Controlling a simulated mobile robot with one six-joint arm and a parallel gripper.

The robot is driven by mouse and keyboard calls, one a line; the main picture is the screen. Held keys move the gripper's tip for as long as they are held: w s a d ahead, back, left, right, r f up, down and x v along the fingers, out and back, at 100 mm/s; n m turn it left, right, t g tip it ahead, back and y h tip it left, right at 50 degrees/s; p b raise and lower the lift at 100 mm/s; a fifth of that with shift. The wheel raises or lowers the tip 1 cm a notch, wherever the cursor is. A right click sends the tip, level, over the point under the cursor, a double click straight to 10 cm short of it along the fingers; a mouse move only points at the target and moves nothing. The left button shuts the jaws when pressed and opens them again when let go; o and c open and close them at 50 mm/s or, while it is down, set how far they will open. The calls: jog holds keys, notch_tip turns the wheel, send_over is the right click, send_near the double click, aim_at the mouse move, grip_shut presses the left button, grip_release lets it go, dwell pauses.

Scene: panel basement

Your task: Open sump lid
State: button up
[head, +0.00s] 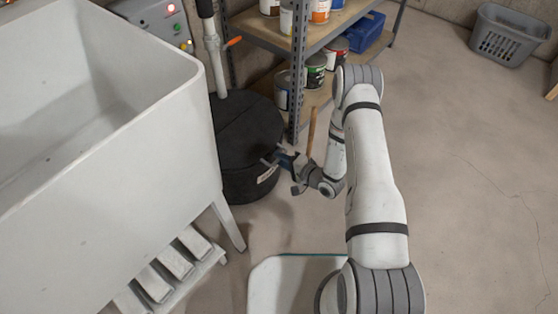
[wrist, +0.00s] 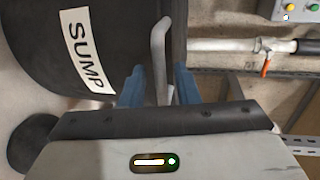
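The sump (head: 250,182) is a black round drum beside the sink, with a white SUMP label (wrist: 88,45) on its side. Its dark lid (head: 243,120) lies flat on top and looks closed. A bent grey handle (wrist: 160,55) stands out near the lid's rim. My gripper (head: 284,160) is at the drum's right side at rim height. In the wrist view, its two blue fingers (wrist: 159,85) stand apart, one on each side of the handle. Small gaps seem to show between fingers and handle. The handle's lower end is hidden behind my gripper body.
A white sink (head: 110,170) stands close on the left. A pipe (head: 217,65) with an orange valve lever (head: 233,41) rises at the lid. A metal shelf (head: 299,75) with paint cans stands behind and right. Floor on the right is clear up to a grey basket (head: 508,36).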

jog(key=shift+w+a+f, duration=0.1)
jog(key=shift+w+a, duration=0.3)
jog(key=shift+a, duration=0.1)
grip_shut()
